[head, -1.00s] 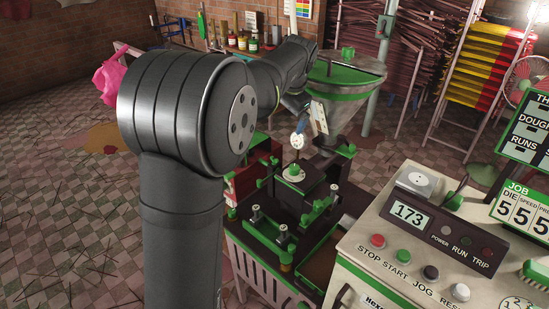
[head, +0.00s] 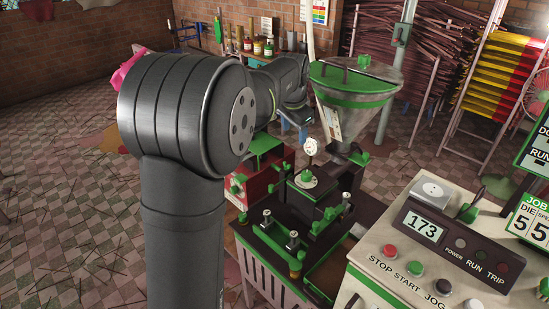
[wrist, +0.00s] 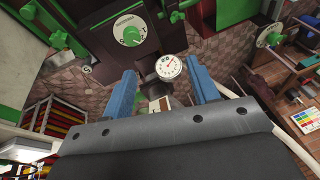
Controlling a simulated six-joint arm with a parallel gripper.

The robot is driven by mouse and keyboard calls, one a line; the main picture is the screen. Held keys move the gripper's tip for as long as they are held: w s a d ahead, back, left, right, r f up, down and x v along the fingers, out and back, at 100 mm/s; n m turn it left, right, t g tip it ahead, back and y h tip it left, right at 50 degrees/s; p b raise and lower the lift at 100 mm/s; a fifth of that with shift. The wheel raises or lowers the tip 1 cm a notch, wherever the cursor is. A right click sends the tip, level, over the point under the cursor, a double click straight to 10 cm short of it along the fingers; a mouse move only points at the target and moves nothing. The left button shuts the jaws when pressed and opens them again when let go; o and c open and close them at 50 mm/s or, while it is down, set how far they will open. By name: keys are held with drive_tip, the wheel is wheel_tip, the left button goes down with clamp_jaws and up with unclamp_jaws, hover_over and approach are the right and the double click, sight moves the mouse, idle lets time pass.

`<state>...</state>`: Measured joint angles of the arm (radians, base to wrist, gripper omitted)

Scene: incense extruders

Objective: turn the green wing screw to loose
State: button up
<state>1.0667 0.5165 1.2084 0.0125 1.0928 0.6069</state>
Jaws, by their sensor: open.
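The green wing screw (wrist: 131,35) sits in the middle of a white round plate on a dark block at the top of the wrist view. In the head view the green screw (head: 306,176) is on top of the dark block, below a white gauge. My gripper (wrist: 163,91) has its two blue fingers apart with nothing held between them. The screw lies beyond the fingertips, up and slightly left, and is not touched. In the head view my gripper (head: 293,123) is left of the hopper and above the block; its fingers are partly hidden.
The round gauge (wrist: 168,67) shows between the fingers, beyond them. Another green knob (wrist: 62,39) is at upper left. The green-rimmed hopper (head: 352,92) stands right of my gripper. The control panel (head: 432,232) is at front right.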

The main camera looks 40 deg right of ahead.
drive_tip(key=w+a+f+g+h, duration=0.3)
drive_tip(key=a+f, duration=0.1)
drive_tip(key=f, duration=0.1)
drive_tip(key=n+t+h, duration=0.1)
drive_tip(key=h, duration=0.2)
approach(287, 163)
drive_tip(key=x, duration=0.8)
drive_tip(key=shift+d+f, duration=0.1)
drive_tip(key=shift+f, duration=0.1)
drive_tip(key=c, duration=1)
